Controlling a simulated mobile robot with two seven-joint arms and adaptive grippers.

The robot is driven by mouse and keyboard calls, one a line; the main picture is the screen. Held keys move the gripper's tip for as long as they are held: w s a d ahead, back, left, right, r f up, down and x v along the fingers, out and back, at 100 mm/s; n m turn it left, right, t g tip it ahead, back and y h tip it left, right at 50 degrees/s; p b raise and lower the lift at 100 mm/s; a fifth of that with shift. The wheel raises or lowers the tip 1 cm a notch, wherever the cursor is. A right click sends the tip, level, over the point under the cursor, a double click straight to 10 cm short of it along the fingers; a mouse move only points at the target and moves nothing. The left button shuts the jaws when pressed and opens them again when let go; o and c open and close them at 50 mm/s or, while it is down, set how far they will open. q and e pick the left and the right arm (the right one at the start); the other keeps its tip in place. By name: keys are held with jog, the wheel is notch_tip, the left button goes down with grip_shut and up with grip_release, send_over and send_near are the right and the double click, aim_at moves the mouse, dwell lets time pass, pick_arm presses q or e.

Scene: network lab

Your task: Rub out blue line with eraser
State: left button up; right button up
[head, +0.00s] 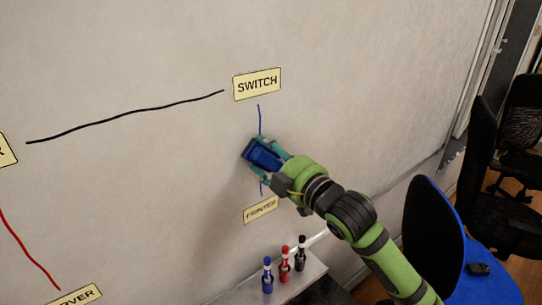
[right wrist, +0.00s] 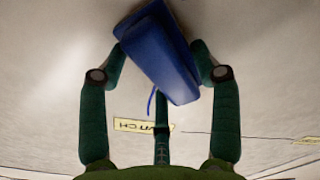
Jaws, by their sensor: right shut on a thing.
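The blue line (head: 259,119) runs down the whiteboard from the SWITCH label (head: 257,84) toward the PRINTER label (head: 260,209). Its upper part and a short lower piece (head: 262,188) show; the middle is hidden behind my gripper and the eraser. The eraser (head: 262,154) is a dark blue block, tilted, at the board over the line's middle. My right gripper (head: 268,158) is shut on it. In the right wrist view the eraser (right wrist: 160,55) sits between both fingers, and a bit of blue line (right wrist: 151,102) shows below it. My left gripper is not in view.
A black line (head: 125,123) runs left of SWITCH, and a red line (head: 28,250) is at lower left. A tray (head: 290,285) below holds blue, red and black markers (head: 285,264). Office chairs (head: 435,230) stand at right.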

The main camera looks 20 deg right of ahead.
jog(key=shift+r+p, duration=0.6)
jog(key=shift+r, duration=1.3)
notch_tip(320, 180, up, 8)
jog(key=f, duration=0.1)
send_over(262, 190)
jog(key=v, duration=0.3)
jog(key=shift+s+r, duration=0.1)
jog(key=shift+r, duration=0.15)
jog(key=shift+d+f+b, duration=0.1)
jog(key=shift+f+b, duration=6.75)
jog(key=shift+f, duration=4.55)
jog(key=shift+v, duration=2.95)
jog(key=shift+r, duration=0.1)
